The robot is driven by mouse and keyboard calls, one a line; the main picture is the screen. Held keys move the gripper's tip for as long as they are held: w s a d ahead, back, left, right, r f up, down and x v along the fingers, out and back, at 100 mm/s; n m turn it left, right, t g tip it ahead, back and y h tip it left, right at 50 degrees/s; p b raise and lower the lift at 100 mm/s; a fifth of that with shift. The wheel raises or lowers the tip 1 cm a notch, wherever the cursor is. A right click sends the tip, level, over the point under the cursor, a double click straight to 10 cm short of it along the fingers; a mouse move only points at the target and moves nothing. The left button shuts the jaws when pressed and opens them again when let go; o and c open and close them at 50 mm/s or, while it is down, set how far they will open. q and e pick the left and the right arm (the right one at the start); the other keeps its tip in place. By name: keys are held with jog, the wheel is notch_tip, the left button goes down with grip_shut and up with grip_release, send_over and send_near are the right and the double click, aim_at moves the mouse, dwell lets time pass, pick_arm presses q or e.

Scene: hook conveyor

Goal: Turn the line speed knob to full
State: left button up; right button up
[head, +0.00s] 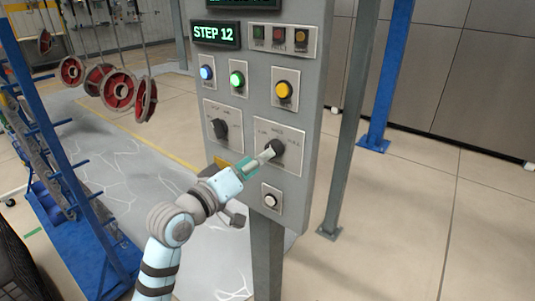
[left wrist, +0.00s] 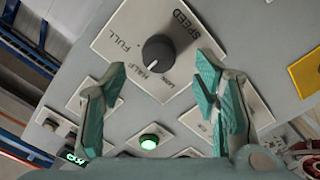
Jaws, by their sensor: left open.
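The line speed knob (head: 275,149) is a round dark knob on a white plate on the grey control panel (head: 313,55). In the left wrist view the knob (left wrist: 158,48) sits under the word SPEED, with FULL and HALF printed on its plate. A pale mark on the knob appears to face HALF. My left gripper (head: 262,156) is at the knob in the head view. In the left wrist view its teal fingers (left wrist: 160,72) are open, one on each side below the knob; I cannot tell whether they touch it. My right gripper is not in view.
A second dark knob (head: 220,128) is on the plate to the left. Blue (head: 206,73), green (head: 237,79) and yellow (head: 284,89) buttons sit above, a white button (head: 270,200) below. Red wheels (head: 117,90) hang at left beside a blue rack (head: 60,150).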

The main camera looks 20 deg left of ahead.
aim_at(274, 149)
pick_arm(q)
jog(key=x, duration=0.4)
jog(key=shift+w+d, duration=0.1)
jog(key=shift+w, duration=0.05)
jog(key=c, duration=1.2)
jog(key=shift+o, duration=0.2)
jog(key=shift+m, duration=0.4)
jog(key=m, duration=1.1)
jog(key=shift+w, duration=0.1)
